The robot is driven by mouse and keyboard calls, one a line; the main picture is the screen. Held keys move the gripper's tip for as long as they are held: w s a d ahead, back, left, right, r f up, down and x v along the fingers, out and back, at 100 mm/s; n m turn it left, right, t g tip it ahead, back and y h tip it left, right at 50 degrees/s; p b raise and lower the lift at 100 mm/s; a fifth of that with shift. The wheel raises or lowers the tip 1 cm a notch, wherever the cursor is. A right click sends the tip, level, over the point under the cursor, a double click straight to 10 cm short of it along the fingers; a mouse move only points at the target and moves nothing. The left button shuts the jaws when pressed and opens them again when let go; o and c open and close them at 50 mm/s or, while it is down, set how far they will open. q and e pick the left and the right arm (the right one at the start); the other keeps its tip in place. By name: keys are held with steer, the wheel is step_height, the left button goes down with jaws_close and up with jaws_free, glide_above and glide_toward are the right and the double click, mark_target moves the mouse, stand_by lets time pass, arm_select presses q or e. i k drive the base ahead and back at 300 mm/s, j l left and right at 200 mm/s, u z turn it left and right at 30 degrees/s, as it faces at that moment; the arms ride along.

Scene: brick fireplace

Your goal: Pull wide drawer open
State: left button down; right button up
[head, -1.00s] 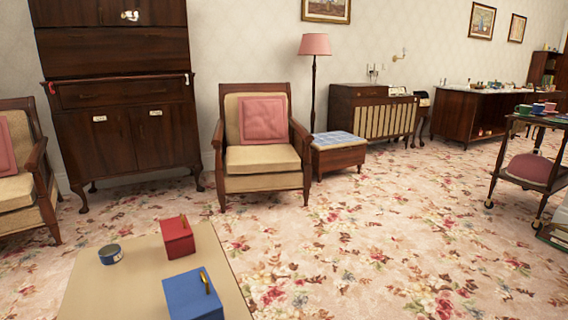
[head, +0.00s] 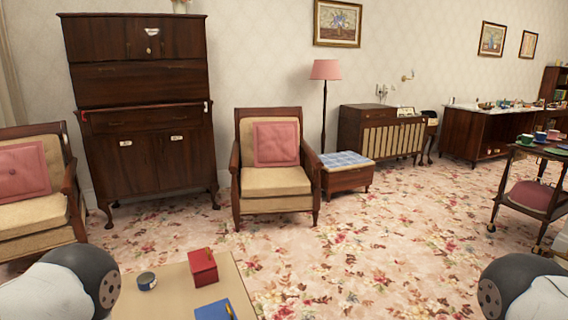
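A tall dark wooden cabinet (head: 141,75) stands against the wall at the left in the head view. A wide drawer (head: 143,117) runs across its middle, above two lower doors, and looks closed. A small red thing shows at the drawer's left end and a pale one at its right end. The lower doors (head: 150,162) carry small white tags and look shut. Parts of my two arms show at the bottom left and bottom right, far from the cabinet. Neither gripper is in the picture.
A low table (head: 176,284) directly ahead holds a red box (head: 203,267), a blue box (head: 214,311) and a small tin (head: 147,281). Armchairs (head: 275,190) flank the cabinet. A trolley (head: 512,195) stands at the right. Floral carpet is open in the middle.

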mark_target(110, 122)
steer(key=u, duration=1.4)
steer(key=j+u, duration=0.15)
steer(key=j, duration=0.2)
steer(key=i+j+u, duration=0.15)
steer(key=j, duration=0.2)
steer(key=j+u, duration=0.15)
steer(key=j, duration=0.2)
steer(key=i+j+u, duration=0.15)
steer(key=i+j+z, duration=0.3)
steer(key=i+j, duration=0.2)
steer(key=i, duration=0.4)
steer(key=i+j+z, duration=0.3)
steer(key=i+j, duration=0.45)
steer(key=i+l+z, duration=0.25)
steer(key=i, duration=0.35)
steer(key=i+j+z, duration=0.2)
steer(key=i, duration=0.35)
steer(key=i+z, duration=0.25)
steer(key=i, duration=0.35)
steer(key=i+j+z, duration=0.25)
steer(key=i, duration=0.35)
steer(key=i+l+z, duration=0.4)
steer(key=i, duration=0.25)
steer(key=i+l+z, duration=0.1)
steer(key=i+z, duration=0.3)
steer(key=i, duration=0.25)
steer(key=i+j+z, duration=0.1)
steer(key=i+z, duration=0.3)
steer(key=i, duration=0.3)
